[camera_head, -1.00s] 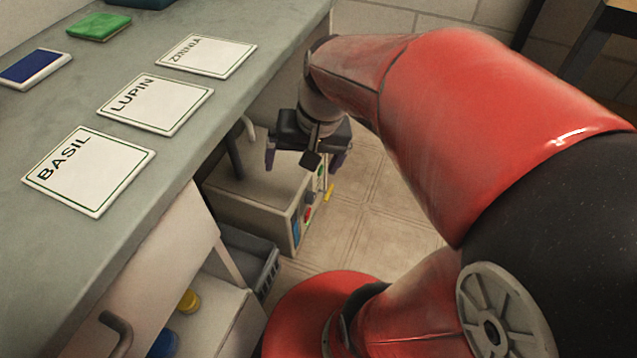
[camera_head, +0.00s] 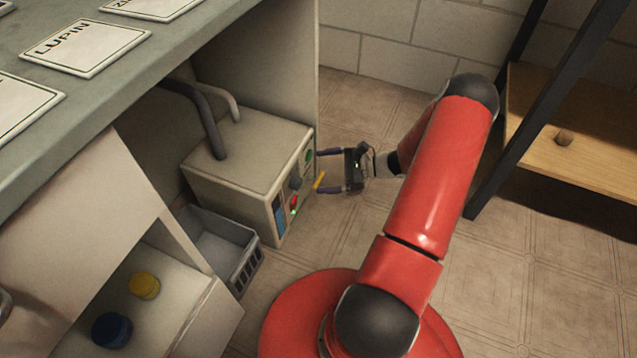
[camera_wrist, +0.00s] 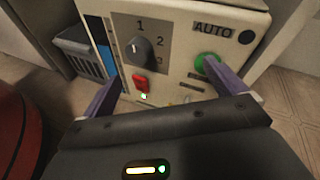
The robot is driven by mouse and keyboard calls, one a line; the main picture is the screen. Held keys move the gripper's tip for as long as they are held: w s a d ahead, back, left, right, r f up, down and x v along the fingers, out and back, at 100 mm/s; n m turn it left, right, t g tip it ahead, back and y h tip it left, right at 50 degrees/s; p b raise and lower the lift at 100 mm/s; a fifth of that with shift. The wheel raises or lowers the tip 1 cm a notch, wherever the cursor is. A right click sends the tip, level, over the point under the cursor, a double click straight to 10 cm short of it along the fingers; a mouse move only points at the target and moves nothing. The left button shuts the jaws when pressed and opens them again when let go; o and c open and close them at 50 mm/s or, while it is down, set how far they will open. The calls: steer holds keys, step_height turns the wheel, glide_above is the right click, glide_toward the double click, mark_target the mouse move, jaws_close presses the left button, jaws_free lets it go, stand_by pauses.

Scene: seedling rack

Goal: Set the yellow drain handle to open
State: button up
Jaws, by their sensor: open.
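The yellow drain handle (camera_head: 319,181) juts from the front panel of a beige control box (camera_head: 247,153) under the bench. My gripper (camera_head: 324,172) is open in front of that panel, its purple fingers pointing at it. In the head view the handle's tip shows near the gap between the fingers; I cannot tell whether they touch it. In the wrist view the panel (camera_wrist: 180,45) fills the space beyond the fingers (camera_wrist: 160,78). The handle is not clear there; the gripper body hides the panel's lower part.
The panel also carries a grey dial (camera_wrist: 138,48), a red switch (camera_wrist: 141,83) and a green button (camera_wrist: 208,63). A grey crate (camera_head: 245,262) stands left of the box. A wooden shelf (camera_head: 590,150) with dark legs is at right. Open tiled floor lies between.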

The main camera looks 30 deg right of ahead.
mark_target(318, 179)
steer(key=d+f+m+t+h+b, duration=0.1)
steer(key=d+f+m+t, duration=0.25)
steer(key=f, duration=0.25)
steer(key=d+f+m+t+h+b, duration=0.1)
steer(key=d+f+m+t, duration=0.15)
steer(key=f+m, duration=0.2)
steer(key=shift+n, duration=0.5)
steer(key=x, duration=0.8)
steer(key=shift+s+a+f, duration=0.2)
steer(key=shift+a+f, duration=0.1)
steer(key=shift+a, duration=0.1)
steer(key=shift+c, duration=0.2)
